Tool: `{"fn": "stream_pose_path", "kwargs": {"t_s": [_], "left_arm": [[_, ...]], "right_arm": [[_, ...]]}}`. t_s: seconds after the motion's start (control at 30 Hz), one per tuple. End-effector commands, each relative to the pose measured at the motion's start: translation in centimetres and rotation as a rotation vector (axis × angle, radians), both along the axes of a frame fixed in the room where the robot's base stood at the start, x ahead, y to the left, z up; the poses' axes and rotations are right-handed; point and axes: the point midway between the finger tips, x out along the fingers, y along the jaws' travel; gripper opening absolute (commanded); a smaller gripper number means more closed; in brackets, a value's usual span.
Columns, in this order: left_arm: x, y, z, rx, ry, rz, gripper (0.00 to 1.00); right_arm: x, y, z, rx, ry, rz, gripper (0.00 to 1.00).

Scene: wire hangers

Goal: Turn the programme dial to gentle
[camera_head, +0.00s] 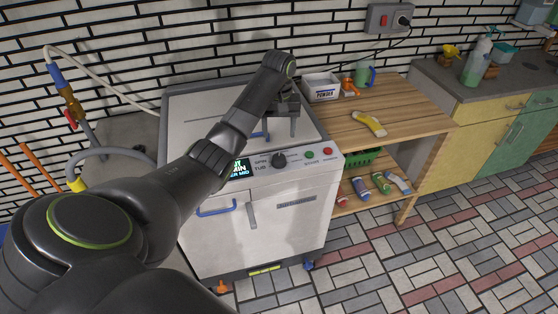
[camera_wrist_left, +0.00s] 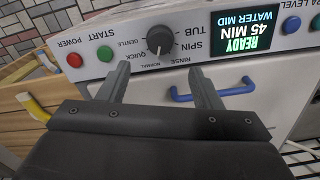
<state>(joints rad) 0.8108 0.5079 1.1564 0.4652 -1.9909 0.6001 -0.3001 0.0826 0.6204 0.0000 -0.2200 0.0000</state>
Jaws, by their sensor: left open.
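The programme dial (camera_head: 279,160) is a dark round knob on the washing machine's sloped front panel. In the left wrist view the dial (camera_wrist_left: 159,39) appears upside down, ringed by the labels Gentle, Quick, Normal, Rinse, Spin and Tub. A pale mark on it seems to point down in that picture, towards Normal; the exact setting is hard to tell. My left gripper (camera_head: 281,130) is open and empty above the machine's top, near the panel. In the wrist view its fingers (camera_wrist_left: 160,75) straddle the dial's line, apart from it. My right gripper is not in view.
The display (camera_wrist_left: 248,58) reads Ready, 45 min, water mid. The green Start button (camera_wrist_left: 105,53) and red Power button (camera_wrist_left: 74,60) sit beside the dial. A blue door handle (camera_head: 216,209) is below. A wooden table (camera_head: 400,110) with a powder box (camera_head: 322,88) stands right.

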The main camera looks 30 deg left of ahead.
Motion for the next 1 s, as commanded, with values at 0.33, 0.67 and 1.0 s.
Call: {"fn": "stream_pose_path", "kwargs": {"t_s": [0.33,0.67,1.0], "left_arm": [[-0.1,-0.1,-7.1,-0.001,0.005,-0.001,0.59],[0.0,0.0,-9.6,0.001,0.001,0.0,0.59],[0.0,0.0,-9.7,0.001,0.001,0.0,0.44]], "right_arm": [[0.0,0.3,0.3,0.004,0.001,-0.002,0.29],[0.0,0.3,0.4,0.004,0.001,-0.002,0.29],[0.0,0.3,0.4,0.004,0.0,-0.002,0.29]]}}
